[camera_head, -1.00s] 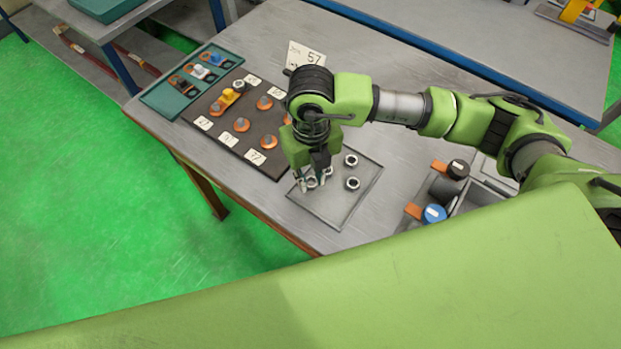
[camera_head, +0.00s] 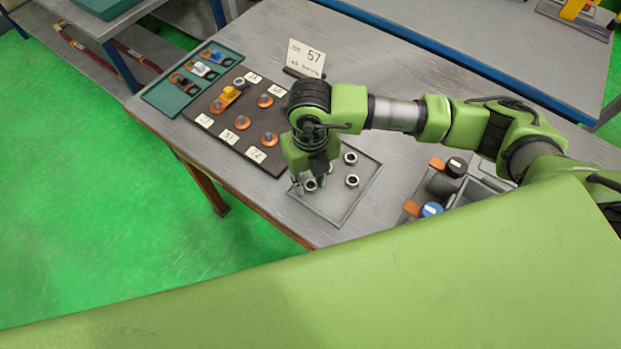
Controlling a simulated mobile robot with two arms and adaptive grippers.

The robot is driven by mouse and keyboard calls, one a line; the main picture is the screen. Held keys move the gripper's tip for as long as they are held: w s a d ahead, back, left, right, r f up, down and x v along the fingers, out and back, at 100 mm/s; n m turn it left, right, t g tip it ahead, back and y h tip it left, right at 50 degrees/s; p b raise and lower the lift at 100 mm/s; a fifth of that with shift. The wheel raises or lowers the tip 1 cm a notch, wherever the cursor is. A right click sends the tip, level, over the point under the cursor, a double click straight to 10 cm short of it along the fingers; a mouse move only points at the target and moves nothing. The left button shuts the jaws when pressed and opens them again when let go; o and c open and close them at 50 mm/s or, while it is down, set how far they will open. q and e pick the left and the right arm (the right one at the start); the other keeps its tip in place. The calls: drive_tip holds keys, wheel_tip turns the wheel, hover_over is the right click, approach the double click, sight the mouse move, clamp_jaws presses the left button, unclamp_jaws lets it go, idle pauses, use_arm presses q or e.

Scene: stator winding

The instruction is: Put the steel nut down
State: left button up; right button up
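My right gripper (camera_head: 310,185) points down over the left part of a grey tray (camera_head: 335,211), on the table. A steel nut (camera_head: 310,184) shows between its fingertips, low at the tray. The fingers stand on either side of this nut; whether they touch it is too small to tell. Two other steel nuts lie in the tray to the right, one behind (camera_head: 350,158) and one in front (camera_head: 352,181). Another ring-like steel piece (camera_head: 239,82) sits on the dark board. My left gripper is not in view.
The dark board (camera_head: 221,105) with copper-orange pieces and number cards lies left of the tray. A teal tray (camera_head: 168,99) is farther left. A card marked 57 (camera_head: 306,57) stands behind. A grey bin (camera_head: 438,186) with black and blue spools is at the right.

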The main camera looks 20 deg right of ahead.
drive_tip(key=shift+r+b, duration=0.3)
drive_tip(key=shift+r, duration=0.15)
wheel_tip(320, 180, up, 11)
drive_tip(key=b, duration=0.3)
drive_tip(key=shift+r, duration=0.15)
